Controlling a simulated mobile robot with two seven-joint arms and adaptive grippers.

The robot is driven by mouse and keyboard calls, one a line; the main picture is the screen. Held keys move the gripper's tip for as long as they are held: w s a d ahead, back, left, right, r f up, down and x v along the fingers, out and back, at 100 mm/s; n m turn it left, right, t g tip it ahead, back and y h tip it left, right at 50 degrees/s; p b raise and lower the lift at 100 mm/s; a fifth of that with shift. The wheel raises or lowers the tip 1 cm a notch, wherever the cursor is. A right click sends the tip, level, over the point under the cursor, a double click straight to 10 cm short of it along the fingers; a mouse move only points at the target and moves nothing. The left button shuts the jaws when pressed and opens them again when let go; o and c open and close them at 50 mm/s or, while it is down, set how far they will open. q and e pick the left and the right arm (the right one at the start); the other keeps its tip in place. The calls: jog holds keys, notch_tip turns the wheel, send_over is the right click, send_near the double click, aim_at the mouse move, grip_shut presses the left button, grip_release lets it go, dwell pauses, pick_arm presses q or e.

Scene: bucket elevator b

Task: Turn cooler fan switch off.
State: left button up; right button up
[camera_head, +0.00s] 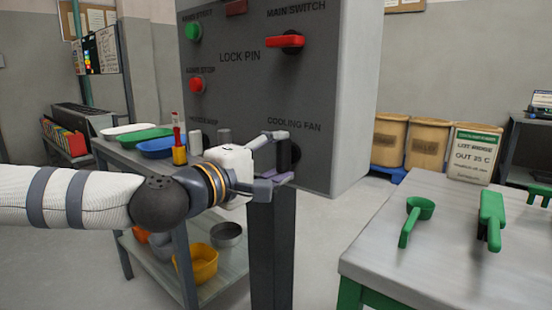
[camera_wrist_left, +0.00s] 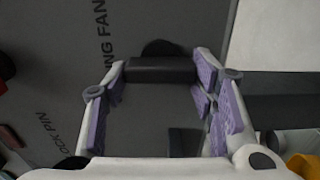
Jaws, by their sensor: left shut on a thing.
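The cooling fan switch (camera_head: 294,154) is a black rotary handle below the COOLING FAN label on the dark grey panel (camera_head: 235,85). Its handle looks upright in the head view. My left gripper (camera_head: 284,160) is at the switch, its fingers shut on the handle. In the left wrist view the black handle (camera_wrist_left: 160,70) lies crosswise between the purple finger pads of my left gripper (camera_wrist_left: 160,82), with part of its round base (camera_wrist_left: 162,48) behind it. The gripper partly hides the switch in the head view. My right gripper is not in view.
The red main switch handle (camera_head: 285,41) sits level above the fan switch. A green button (camera_head: 193,31) and a red button (camera_head: 196,85) are to its left. A shelf with trays (camera_head: 150,134) stands behind my left arm. A table with green scoops (camera_head: 408,222) stands right.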

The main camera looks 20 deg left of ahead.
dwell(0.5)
pick_arm(q)
jog(key=o, duration=1.1)
jog(key=shift+o, duration=0.2)
jog(key=v, duration=1.2)
